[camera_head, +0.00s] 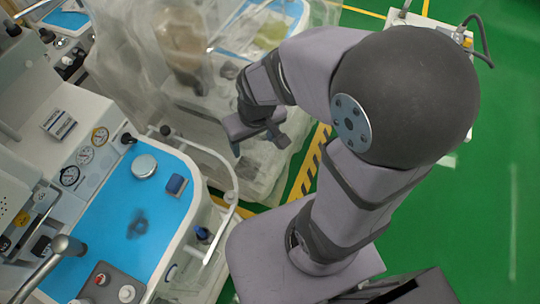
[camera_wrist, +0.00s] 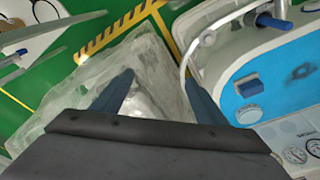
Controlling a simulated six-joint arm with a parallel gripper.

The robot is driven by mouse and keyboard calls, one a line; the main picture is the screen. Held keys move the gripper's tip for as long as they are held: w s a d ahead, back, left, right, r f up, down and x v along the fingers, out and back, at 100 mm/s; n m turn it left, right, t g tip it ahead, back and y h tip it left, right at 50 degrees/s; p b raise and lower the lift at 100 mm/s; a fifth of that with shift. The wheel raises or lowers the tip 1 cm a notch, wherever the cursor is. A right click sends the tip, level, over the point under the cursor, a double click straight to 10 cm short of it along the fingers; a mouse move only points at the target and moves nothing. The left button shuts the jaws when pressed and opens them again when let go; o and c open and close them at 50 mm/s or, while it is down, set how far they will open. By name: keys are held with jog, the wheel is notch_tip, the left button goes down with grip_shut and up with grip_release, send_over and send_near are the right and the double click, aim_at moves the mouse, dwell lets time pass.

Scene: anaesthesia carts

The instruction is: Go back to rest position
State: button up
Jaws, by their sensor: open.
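My gripper (camera_head: 260,146) is open and empty. In the head view it hangs at the end of my bent arm, in front of the plastic-covered cart and to the right of the blue worktop (camera_head: 110,225). In the wrist view my gripper (camera_wrist: 156,80) shows two dark fingers spread apart, with nothing between them but the clear plastic cover (camera_wrist: 150,62) beyond. The worktop also shows at the right of the wrist view (camera_wrist: 275,85). No rest mark or stand is visible.
The worktop carries a round silver lid (camera_head: 143,166) and a small blue block (camera_head: 176,184). A white rail (camera_head: 232,190) curves around the cart's edge. Gauges (camera_head: 85,156) line its panel. Green floor (camera_head: 490,200) is open at the right, with black-and-yellow striping (camera_head: 308,172) near the covered cart.

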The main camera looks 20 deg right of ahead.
jog(key=s+d+m+g, duration=0.1)
jog(key=s+d+g, duration=0.1)
jog(key=s, duration=0.4)
jog(key=shift+s+d+f, duration=0.15)
jog(key=shift+d, duration=0.5)
